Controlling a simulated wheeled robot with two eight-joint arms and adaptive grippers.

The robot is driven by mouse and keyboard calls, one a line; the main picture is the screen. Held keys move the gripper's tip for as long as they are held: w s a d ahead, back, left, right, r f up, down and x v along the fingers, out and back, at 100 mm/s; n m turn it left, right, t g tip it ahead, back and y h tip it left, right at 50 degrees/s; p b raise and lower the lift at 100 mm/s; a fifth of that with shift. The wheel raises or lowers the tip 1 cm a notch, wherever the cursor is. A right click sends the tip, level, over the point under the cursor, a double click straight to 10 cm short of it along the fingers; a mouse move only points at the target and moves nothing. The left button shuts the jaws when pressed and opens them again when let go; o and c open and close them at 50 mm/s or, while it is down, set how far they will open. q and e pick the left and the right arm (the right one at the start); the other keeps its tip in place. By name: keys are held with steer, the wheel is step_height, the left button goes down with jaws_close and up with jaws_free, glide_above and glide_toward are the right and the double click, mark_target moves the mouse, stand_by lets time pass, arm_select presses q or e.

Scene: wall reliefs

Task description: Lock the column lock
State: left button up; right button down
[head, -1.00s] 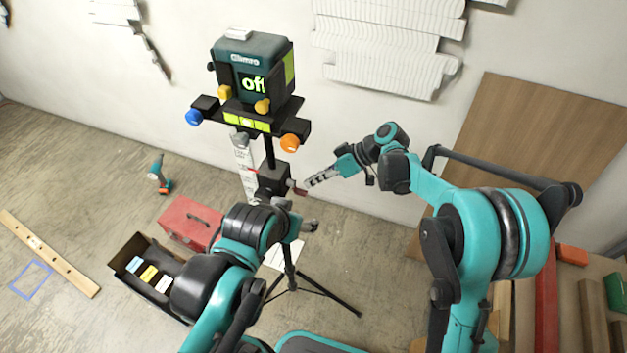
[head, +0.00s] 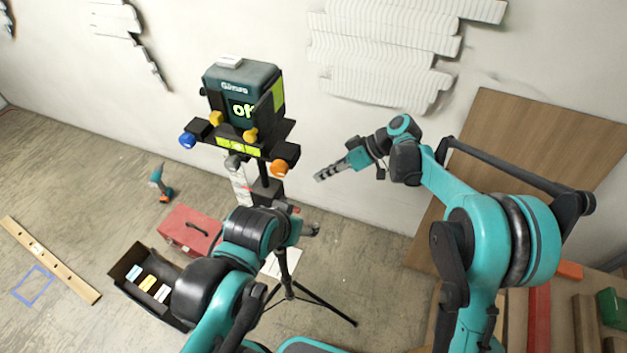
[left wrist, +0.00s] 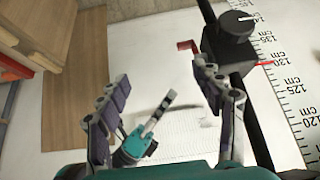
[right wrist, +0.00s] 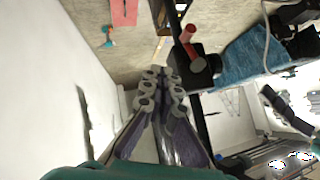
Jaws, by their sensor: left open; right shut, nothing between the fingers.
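The column lock is a small red lever (left wrist: 187,45) on a black block (left wrist: 228,42) around the dark column, beside the cm scale in the left wrist view. The lever also shows in the right wrist view (right wrist: 188,34), sticking out from the block (right wrist: 200,72). In the head view my left arm partly hides the block (head: 268,190). My left gripper (left wrist: 162,78) is open and empty, below the block; it shows small in the head view (head: 308,230). My right gripper (head: 322,174) is shut and empty, to the right of the column, apart from the lever.
A dark green laser device (head: 242,95) reading "off" sits on a bracket with blue and orange knobs atop the tripod (head: 318,302). A red toolbox (head: 190,232) and an open black box (head: 128,272) lie on the floor at left. A wooden panel (head: 520,150) leans at right.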

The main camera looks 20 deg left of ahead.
arm_select(q)
steer(key=shift+a+p+v, duration=0.2)
steer(key=shift+p+v, duration=0.4)
steer(key=shift+v, duration=0.35)
arm_select(e)
steer(key=v, duration=0.6)
steer(key=shift+w+a, duration=0.1)
steer(key=shift+w, duration=0.2)
arm_select(q)
steer(key=shift+w, duration=0.2)
arm_select(e)
steer(key=shift+f, duration=0.15)
